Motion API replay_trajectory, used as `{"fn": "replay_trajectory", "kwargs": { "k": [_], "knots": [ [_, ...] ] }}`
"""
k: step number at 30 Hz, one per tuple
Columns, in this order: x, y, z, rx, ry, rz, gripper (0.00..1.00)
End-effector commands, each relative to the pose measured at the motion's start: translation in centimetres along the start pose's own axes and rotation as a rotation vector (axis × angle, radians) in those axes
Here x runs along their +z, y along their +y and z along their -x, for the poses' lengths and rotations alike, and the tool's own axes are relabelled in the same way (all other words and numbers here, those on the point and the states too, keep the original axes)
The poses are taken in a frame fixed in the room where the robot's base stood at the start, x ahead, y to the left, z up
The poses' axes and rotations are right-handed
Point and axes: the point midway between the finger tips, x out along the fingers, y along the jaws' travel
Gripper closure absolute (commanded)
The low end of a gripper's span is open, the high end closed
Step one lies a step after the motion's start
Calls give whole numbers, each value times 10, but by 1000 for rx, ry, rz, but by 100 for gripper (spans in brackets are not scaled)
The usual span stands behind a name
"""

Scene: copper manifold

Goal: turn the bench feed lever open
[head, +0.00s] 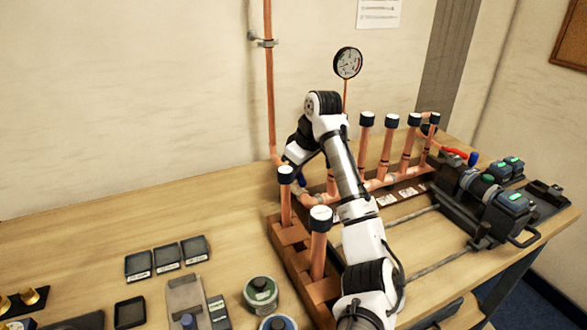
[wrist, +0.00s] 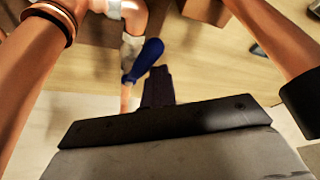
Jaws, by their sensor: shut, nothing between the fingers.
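A blue lever handle (wrist: 148,58) sits beside a silver valve body on a copper pipe in the wrist view. It also shows in the head view as a small blue piece (head: 302,180) at the manifold's left end, partly hidden by my arm. My gripper (wrist: 160,73) is shut and empty. Its dark fingertips appear just below the blue handle in the wrist view; I cannot tell whether they touch it. The fingers are hidden or too small in the head view. A red lever (head: 454,152) with a blue end is at the manifold's right end.
Upright copper pipes with dark caps (head: 366,119) stand close around my arm. A vertical copper pipe (head: 269,90) runs up the wall, beside a gauge (head: 348,62). A dark clamp machine (head: 500,200) is at right. Trays (head: 167,257) and tins (head: 261,292) lie at front left.

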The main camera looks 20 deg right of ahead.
Motion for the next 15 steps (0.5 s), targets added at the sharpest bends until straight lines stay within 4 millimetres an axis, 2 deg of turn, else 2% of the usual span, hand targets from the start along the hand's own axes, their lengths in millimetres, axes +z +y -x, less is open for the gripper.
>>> {"fn": "replay_trajectory", "kwargs": {
  "k": [15],
  "knots": [
    [7, 6, 2, -45, -1, 123, 100]
  ]
}}
